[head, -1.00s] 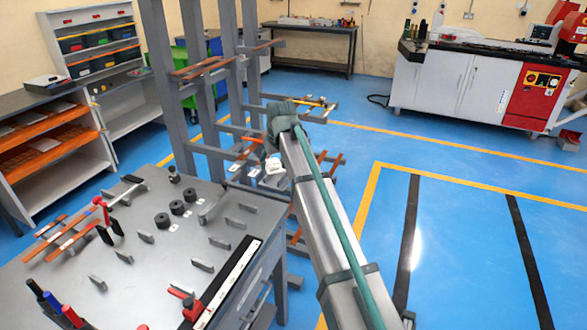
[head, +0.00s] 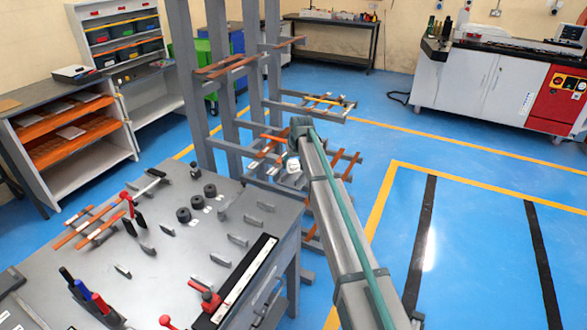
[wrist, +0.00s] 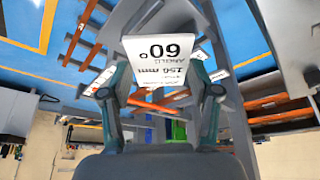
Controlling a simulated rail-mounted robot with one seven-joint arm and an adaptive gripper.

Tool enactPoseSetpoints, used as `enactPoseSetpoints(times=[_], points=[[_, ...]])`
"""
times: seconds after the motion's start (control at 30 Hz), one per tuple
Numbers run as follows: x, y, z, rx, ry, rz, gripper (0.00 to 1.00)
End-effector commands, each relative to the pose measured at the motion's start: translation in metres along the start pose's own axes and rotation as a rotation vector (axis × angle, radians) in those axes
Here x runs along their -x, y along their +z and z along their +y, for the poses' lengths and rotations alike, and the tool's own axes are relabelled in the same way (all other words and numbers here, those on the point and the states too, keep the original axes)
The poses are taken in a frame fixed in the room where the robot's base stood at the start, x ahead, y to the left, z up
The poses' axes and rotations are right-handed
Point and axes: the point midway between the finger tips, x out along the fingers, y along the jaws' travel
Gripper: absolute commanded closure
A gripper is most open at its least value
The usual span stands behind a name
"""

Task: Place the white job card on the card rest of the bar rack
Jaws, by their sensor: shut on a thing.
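In the wrist view my gripper (wrist: 158,88) is shut on the white job card (wrist: 158,55). The card shows upside-down black print, including "60°" and "150 mm". The grey bar rack (head: 183,90) stands beyond the bench in the head view, with copper bars lying on its arms. My arm reaches to the rack's right part, and my gripper is mostly hidden behind it there. A small white patch (head: 294,166) shows near the arm's end; I cannot tell if it is the card. I cannot make out the card rest clearly.
A grey workbench (head: 150,275) with black rollers, pegs, red clamps and pens fills the lower left. Copper bars (wrist: 90,33) and rack arms lie close around my gripper in the wrist view. The blue floor (head: 480,170) on the right is open.

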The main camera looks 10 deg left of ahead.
Motion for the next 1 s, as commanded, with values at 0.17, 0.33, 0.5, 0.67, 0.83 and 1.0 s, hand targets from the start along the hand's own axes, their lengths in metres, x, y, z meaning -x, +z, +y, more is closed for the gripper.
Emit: enactPoseSetpoints(times=[0.17,0.33,0.5,0.67,0.83,1.0], points=[[-0.02,0.003,0.002,0.0,-0.001,-0.003,0.65],[-0.036,0.009,0.002,0.0,0.0,-0.002,0.65],[-0.037,0.009,0.002,0.0,0.0,0.0,0.65],[-0.039,0.011,0.002,0.0,0.0,-0.001,0.65],[-0.039,0.011,0.002,0.0,0.0,0.0,0.19],[-0.039,0.01,0.002,0.0,0.0,0.0,0.13]])
